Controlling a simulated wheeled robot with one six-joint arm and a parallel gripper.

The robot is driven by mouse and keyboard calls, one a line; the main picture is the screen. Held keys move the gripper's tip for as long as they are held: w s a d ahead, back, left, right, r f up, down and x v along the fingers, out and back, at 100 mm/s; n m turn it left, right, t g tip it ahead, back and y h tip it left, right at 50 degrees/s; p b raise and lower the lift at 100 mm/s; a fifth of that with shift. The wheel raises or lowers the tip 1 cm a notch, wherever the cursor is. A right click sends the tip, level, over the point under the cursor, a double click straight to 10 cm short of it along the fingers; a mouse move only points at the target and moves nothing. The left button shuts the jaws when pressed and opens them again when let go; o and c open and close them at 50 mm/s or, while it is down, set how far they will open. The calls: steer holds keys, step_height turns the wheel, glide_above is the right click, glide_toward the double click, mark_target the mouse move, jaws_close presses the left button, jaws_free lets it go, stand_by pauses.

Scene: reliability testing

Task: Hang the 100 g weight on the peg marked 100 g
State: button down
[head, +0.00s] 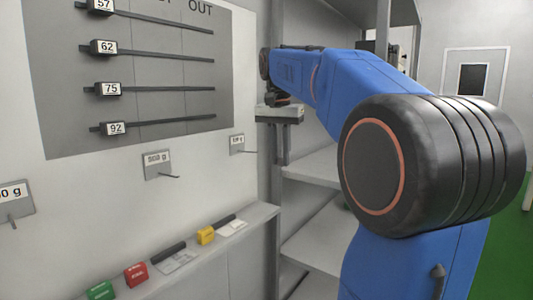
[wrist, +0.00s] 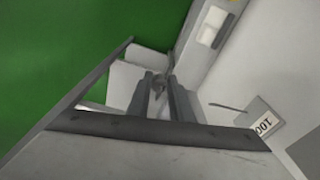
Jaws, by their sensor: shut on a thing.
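My gripper (head: 281,160) hangs fingers down at the right end of the wall panel, right of the small peg plate. In the wrist view, my gripper (wrist: 160,84) is shut on a small grey thing, which I take to be the weight (wrist: 159,88); the fingers hide most of it and no marking can be read. The 100 g peg plate (wrist: 261,124) is at the right in the wrist view, with its thin peg (wrist: 226,107) sticking out towards the fingers. In the head view I take the small plate (head: 237,144) for it. The weight is apart from the peg.
A 500 g peg plate (head: 156,160) and another plate (head: 15,197) are further left. Below, a ledge (head: 262,213) bears green, red and yellow blocks and dark bars. A sliding-marker board (head: 60,130) is above. Grey shelves (head: 312,165) stand behind my gripper.

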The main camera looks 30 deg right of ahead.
steer(key=w+a+f, duration=0.1)
steer(key=w+a, duration=0.2)
steer(key=w, duration=0.6)
steer(key=shift+w+a+f, duration=0.2)
steer(key=shift+w+a, duration=0.2)
stand_by(1.0)
steer(key=shift+f, duration=0.2)
stand_by(0.5)
